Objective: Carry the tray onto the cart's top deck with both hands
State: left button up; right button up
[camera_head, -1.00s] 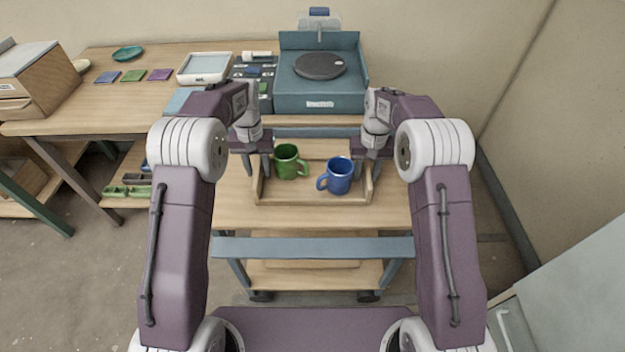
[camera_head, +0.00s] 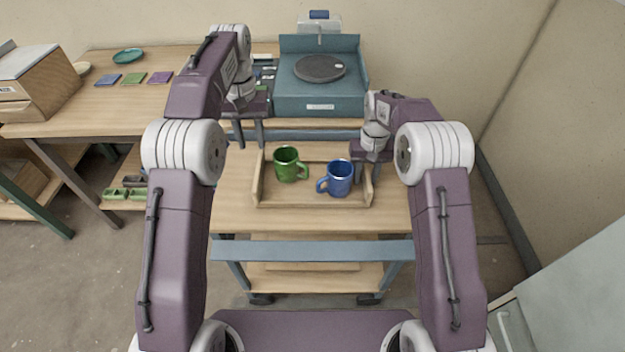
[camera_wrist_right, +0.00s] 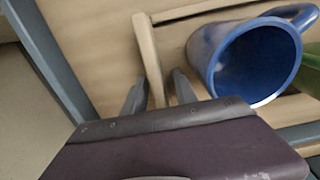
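The wooden tray (camera_head: 310,204) rests on the cart's top deck (camera_head: 230,208), with a green mug (camera_head: 287,166) and a blue mug (camera_head: 339,180) standing upright in it. My left gripper (camera_head: 250,138) is empty, its fingers apart, raised beyond the tray's back left corner. My right gripper (camera_head: 367,172) is at the tray's right wall. In the right wrist view, the right gripper's fingers (camera_wrist_right: 160,84) stand apart on either side of the tray wall (camera_wrist_right: 148,45), with a gap showing on the mug side. The blue mug (camera_wrist_right: 255,60) is close beside them.
A worktable (camera_head: 80,108) stands behind and to the left, with coloured tiles (camera_head: 133,77) and a teal dish (camera_head: 128,55). A teal pottery wheel (camera_head: 320,95) is behind the cart. A wall is at the right. Deck in front of the tray is clear.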

notch_tip(320, 180, up, 12)
dwell(0.4)
notch_tip(320, 180, up, 9)
jog(key=p, duration=0.8)
jog(key=shift+f+p, duration=0.2)
jog(key=shift+p, duration=0.1)
notch_tip(320, 180, up, 7)
jog(key=p, duration=0.8)
jog(key=shift+p, duration=0.3)
